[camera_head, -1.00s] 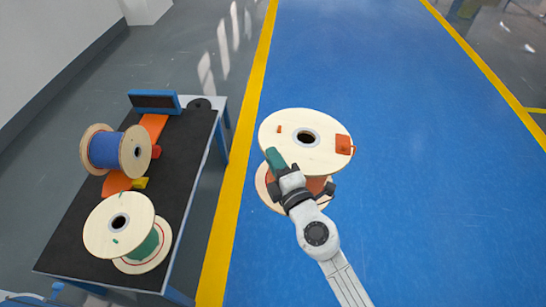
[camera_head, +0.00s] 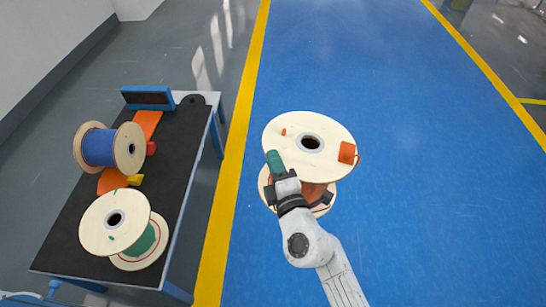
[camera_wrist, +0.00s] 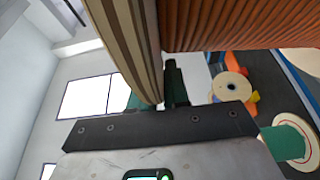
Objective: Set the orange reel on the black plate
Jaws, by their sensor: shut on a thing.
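The orange reel (camera_head: 310,190) has pale wooden flanges and an orange winding, mostly hidden under its top flange. It is held over the blue floor, right of the table, tilted toward me. My gripper (camera_head: 277,168) is shut on the left rim of its upper flange. The wrist view shows the striped flange edge (camera_wrist: 132,45) at the fingers, with the ribbed orange winding (camera_wrist: 240,22) beside it. The table has a flat black top (camera_head: 165,200), bare along its right side. A small black disc (camera_head: 193,99) lies at its far right corner; I cannot tell which is the plate.
An orange strip (camera_head: 146,124), small red and yellow blocks and a blue-framed block (camera_head: 148,98) are also there.

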